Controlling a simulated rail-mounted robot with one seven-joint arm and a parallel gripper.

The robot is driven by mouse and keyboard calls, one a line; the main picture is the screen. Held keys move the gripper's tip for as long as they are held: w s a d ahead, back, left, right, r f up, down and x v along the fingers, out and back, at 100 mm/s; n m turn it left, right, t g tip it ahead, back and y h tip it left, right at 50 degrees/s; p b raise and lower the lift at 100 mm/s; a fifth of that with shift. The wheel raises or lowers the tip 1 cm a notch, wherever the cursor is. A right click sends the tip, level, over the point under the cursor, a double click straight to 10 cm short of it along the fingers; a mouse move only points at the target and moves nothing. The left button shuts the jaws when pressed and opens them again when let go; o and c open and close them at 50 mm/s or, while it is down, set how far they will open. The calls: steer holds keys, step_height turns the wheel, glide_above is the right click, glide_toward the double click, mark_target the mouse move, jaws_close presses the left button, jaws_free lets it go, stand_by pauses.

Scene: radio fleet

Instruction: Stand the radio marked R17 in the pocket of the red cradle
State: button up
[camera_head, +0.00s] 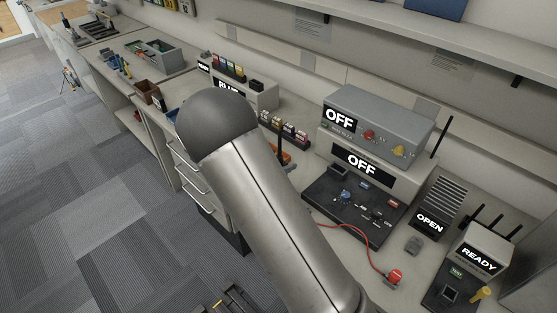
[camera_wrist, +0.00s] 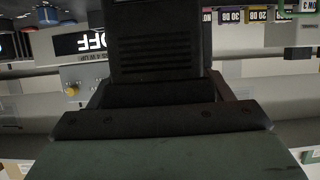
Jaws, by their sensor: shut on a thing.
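In the wrist view my gripper (camera_wrist: 160,92) is shut on a black radio (camera_wrist: 157,45) with a ribbed grille. Its R17 mark does not show, so I cannot tell which radio it is. In the head view my arm hides the gripper and most of what it holds; a thin dark upright, perhaps an antenna, shows beside the arm. A small orange-red piece (camera_head: 286,157) shows there too; I cannot tell whether it is the red cradle. No cradle pocket is visible.
Grey units marked OFF (camera_head: 385,118) stand on the bench right of my arm, with a black panel (camera_head: 350,205) in front. A red cable (camera_head: 345,228) runs to a red plug. A READY unit (camera_head: 480,250) stands at far right. Several coloured blocks (camera_head: 285,128) sit behind the arm.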

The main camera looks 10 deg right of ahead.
steer(key=shift+f, duration=0.6)
stand_by(0.7)
steer(key=shift+r+p, duration=0.3)
steer(key=shift+r, duration=0.05)
steer(key=shift+p, duration=0.55)
stand_by(1.6)
steer(key=shift+f, duration=0.35)
stand_by(0.4)
steer(key=shift+r+p, duration=0.35)
steer(key=shift+p, duration=0.2)
stand_by(1.7)
steer(key=shift+f+b, duration=0.8)
steer(key=shift+f, duration=0.45)
